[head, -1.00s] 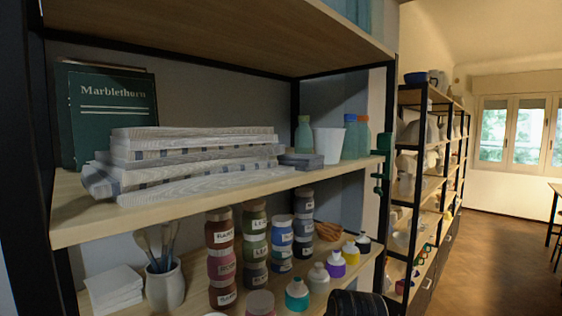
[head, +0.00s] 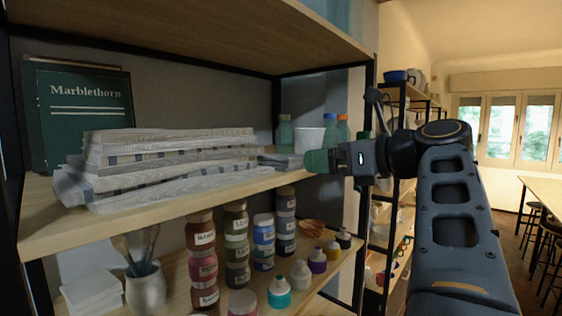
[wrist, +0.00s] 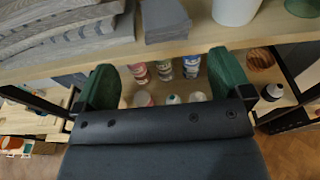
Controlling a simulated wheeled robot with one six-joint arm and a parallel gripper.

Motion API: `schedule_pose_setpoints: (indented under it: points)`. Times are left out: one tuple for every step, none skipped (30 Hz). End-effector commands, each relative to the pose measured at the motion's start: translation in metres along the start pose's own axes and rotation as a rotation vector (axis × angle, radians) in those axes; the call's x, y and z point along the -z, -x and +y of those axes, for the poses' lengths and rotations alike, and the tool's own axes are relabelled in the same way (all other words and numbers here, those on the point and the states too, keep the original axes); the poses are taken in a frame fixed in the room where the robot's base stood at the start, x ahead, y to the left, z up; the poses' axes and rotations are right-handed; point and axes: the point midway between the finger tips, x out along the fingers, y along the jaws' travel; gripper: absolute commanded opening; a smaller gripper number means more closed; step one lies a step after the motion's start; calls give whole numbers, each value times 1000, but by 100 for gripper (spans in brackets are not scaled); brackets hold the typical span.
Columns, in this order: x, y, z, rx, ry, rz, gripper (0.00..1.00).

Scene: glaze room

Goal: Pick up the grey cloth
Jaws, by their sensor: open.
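The grey cloth (head: 281,161) lies folded on the upper wooden shelf, right of the stack of striped cloths, near the front edge. In the wrist view the grey cloth (wrist: 166,20) is at the top, ahead of my gripper. My gripper (head: 312,162) is open and empty, with green fingertips, in front of the shelf edge.
A stack of striped cloths (head: 165,165) lies close left of the grey cloth. A white cup (head: 309,139) and bottles (head: 285,132) stand behind it. Paint jars (head: 236,240) fill the shelf below. A green book (head: 86,112) leans at the back left.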

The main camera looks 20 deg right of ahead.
Motion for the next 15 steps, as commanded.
schedule_pose_setpoints:
  points:
    - [-2, -11, 1, -7, -1, 1, 97]
    - [-2, -16, 1, -7, -1, 1, 97]
    - [-2, -23, 1, -6, 0, 0, 97]
    - [-1, -28, 1, -6, 0, 2, 97]
    - [-1, -32, 1, -5, 0, 2, 97]
    - [-1, -38, 0, -4, -1, 1, 97]
    - [-1, -42, 0, -4, -1, 1, 97]
    - [-1, -45, 0, -3, -1, 2, 97]
    - [-1, -49, 0, -2, 0, 2, 97]
    - [0, -51, 0, -2, 0, 2, 97]
    - [0, -53, 0, -1, 0, 2, 97]
    - [0, -55, -1, 0, 1, 2, 97]
    - [0, -56, -1, 0, 1, 2, 97]
    - [0, -57, -1, 0, 1, 2, 97]
    - [0, -59, -1, 0, 1, 2, 97]
